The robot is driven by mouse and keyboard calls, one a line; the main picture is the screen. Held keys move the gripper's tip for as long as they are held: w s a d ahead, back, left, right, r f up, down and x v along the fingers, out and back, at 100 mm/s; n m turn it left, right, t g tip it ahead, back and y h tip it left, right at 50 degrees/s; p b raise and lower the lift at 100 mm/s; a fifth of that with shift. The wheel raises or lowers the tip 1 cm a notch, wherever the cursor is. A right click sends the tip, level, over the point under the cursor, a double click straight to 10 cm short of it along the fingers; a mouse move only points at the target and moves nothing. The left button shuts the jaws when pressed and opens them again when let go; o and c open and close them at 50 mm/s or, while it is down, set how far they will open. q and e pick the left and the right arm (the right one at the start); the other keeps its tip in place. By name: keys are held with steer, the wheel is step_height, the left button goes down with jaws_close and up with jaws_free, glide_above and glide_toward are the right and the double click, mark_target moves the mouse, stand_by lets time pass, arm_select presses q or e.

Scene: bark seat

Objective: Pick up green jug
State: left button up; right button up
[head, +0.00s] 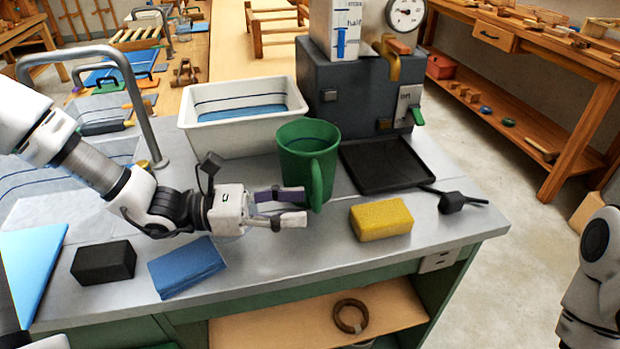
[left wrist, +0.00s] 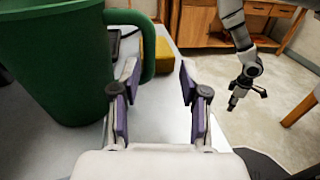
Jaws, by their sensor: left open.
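The green jug (head: 308,150) stands upright on the grey worktop, with its handle (head: 318,186) toward me. It fills the upper left of the left wrist view (left wrist: 55,60). My left gripper (head: 295,206) is open and low over the worktop, its fingertips close to the handle. In the left wrist view the handle (left wrist: 150,50) shows just past the left finger, toward the gap between the fingers; I cannot tell if they touch. My right arm shows at the right edge of the head view, and its gripper (left wrist: 237,97) is small in the left wrist view.
A yellow sponge (head: 381,219) lies right of my left gripper. A black drip tray (head: 385,165) and grey machine (head: 350,90) stand behind, with a white basin (head: 190,122) at back left.

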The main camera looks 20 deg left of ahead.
arm_select(q)
steer(key=shift+b+x, duration=0.45)
steer(key=shift+x, duration=2.3)
steer(key=shift+a, duration=0.1)
